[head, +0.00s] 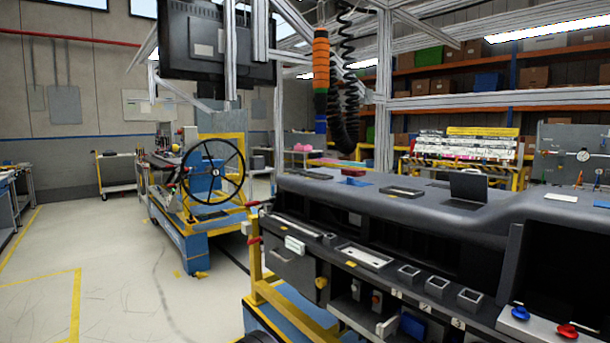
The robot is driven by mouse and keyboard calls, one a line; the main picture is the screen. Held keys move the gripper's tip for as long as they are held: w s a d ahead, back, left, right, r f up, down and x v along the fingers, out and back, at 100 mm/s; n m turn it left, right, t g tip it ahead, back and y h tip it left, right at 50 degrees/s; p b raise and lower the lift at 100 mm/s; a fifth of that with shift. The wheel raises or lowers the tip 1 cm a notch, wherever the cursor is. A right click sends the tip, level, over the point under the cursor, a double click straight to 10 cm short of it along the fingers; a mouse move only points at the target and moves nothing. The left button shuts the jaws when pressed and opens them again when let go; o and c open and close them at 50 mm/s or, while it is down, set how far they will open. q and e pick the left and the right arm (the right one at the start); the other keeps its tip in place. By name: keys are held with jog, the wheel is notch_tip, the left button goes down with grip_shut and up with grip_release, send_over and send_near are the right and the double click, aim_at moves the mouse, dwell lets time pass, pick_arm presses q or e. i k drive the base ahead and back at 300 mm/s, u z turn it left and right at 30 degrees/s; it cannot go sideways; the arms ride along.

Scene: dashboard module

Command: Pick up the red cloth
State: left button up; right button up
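A small dark red item (354,172) lies on top of the grey dashboard module (420,207), towards its far left part. It is too small to tell whether it is a folded cloth or a block. Neither of my grippers shows in the head view.
A blue flat piece (357,182), a dark tray (404,191) and a black upright box (468,187) are on the dashboard. Red and blue knobs (519,312) sit at the lower right. A steering wheel (213,170) stands on a blue cart. Floor at left (110,240) is clear.

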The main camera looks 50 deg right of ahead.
aim_at(352, 173)
jog(key=i, duration=3.75)
jog(key=z, duration=4.25)
